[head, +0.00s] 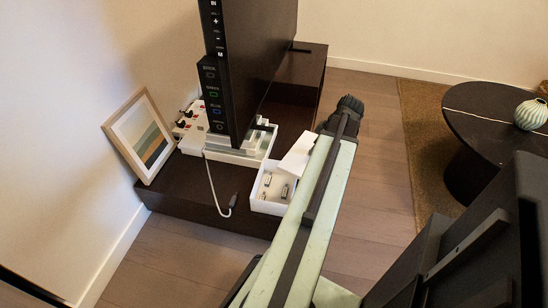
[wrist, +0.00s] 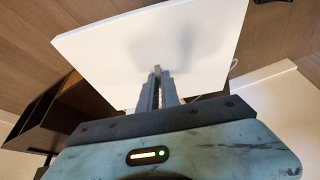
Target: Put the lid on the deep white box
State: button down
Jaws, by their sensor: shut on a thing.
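A flat white lid (head: 296,153) shows just left of my arm in the head view, tilted and seemingly above the far right part of the deep white box. The lid (wrist: 165,50) fills the upper middle of the wrist view. My gripper (wrist: 160,80) is shut on the lid near its edge. In the head view my arm hides the gripper. The deep white box (head: 267,207) stands on the dark low cabinet, open at the top, with a few small metal-looking items inside. My arm hides its right side.
The dark cabinet (head: 190,202) also bears a large black screen (head: 250,65), a white device (head: 240,154), a framed picture (head: 143,138) and a loose cable (head: 214,192). A dark round table (head: 480,115) with a striped vase (head: 531,114) stands at right.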

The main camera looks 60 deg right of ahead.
jog(key=w+a+f+n+y+b, duration=0.1)
jog(key=w+a+f+n+b, duration=0.2)
jog(key=w+a, duration=0.5)
jog(key=w+f, duration=0.1)
jog(key=w, duration=0.2)
jog(key=shift+w+n+b, duration=0.25)
jog(key=shift+n+b, duration=0.15)
jog(key=shift+s+f, duration=0.1)
jog(key=shift+f, duration=0.05)
notch_tip(320, 180, down, 6)
jog(key=b, duration=0.6)
jog(key=shift+s, duration=0.1)
jog(key=shift+f+b, duration=1.25)
jog(key=shift+b, duration=0.05)
jog(key=c, duration=1.5)
grip_release()
jog(key=shift+r, duration=0.15)
